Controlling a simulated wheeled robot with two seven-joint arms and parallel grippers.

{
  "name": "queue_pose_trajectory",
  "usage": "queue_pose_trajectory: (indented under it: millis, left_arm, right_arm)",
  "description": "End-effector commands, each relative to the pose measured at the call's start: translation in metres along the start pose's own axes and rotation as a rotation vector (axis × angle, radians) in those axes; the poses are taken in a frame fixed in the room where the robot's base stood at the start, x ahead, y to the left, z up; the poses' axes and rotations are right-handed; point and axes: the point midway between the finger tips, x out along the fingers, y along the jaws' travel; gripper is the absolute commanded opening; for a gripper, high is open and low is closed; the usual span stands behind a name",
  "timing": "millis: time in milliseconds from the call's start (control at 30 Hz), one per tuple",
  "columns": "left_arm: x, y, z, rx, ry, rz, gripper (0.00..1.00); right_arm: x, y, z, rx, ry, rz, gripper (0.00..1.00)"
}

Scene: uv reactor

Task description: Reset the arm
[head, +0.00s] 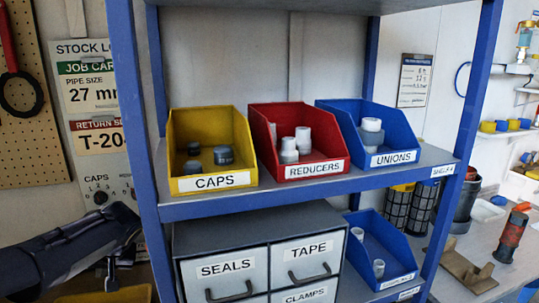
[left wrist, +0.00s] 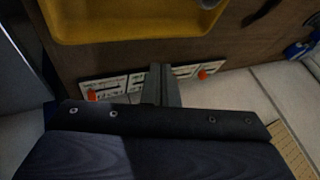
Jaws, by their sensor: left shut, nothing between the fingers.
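My left arm comes in at the lower left of the head view, in front of the wall beside the shelf. Its left gripper (head: 111,280) hangs low there, small and partly hidden by the dark arm. In the left wrist view the two grey fingers (left wrist: 158,75) are together, with nothing held between them. They are beside a brown panel edge with white labels and orange tabs. My right gripper is in neither view.
A blue shelf unit (head: 320,188) holds a yellow caps bin (head: 213,181), a red reducers bin (head: 311,170) and a blue unions bin (head: 393,160). Grey drawers (head: 232,268) stand below. A yellow tray (left wrist: 130,33) is close above the fingers. A workbench is at right.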

Motion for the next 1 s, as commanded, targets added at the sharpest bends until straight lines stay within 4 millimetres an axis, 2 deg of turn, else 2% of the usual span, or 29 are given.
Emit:
queue_pose_trajectory:
  millis: [333, 567, 667, 767, 800, 900, 1000]
  left_arm:
    - [-0.022, -0.006, 0.043, 0.015, -0.046, 0.137, 0.00]
    - [-0.051, -0.008, 0.098, 0.033, -0.079, 0.307, 0.00]
    - [-0.069, -0.005, 0.133, 0.043, -0.086, 0.412, 0.00]
    - [-0.091, 0.002, 0.179, 0.055, -0.082, 0.546, 0.00]
    - [-0.100, 0.006, 0.199, 0.058, -0.077, 0.604, 0.00]
    - [-0.119, 0.020, 0.245, 0.067, -0.052, 0.734, 0.00]
    - [-0.132, 0.032, 0.277, 0.068, -0.026, 0.829, 0.00]
  right_arm:
    - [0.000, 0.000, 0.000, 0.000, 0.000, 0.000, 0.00]
    - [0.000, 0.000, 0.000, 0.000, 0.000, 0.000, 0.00]
    - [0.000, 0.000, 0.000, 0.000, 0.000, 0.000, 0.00]
    - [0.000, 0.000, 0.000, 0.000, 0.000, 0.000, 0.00]
    - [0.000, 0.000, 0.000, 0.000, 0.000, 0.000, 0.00]
    - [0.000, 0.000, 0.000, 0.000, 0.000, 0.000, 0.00]
    - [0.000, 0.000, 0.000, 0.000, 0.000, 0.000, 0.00]
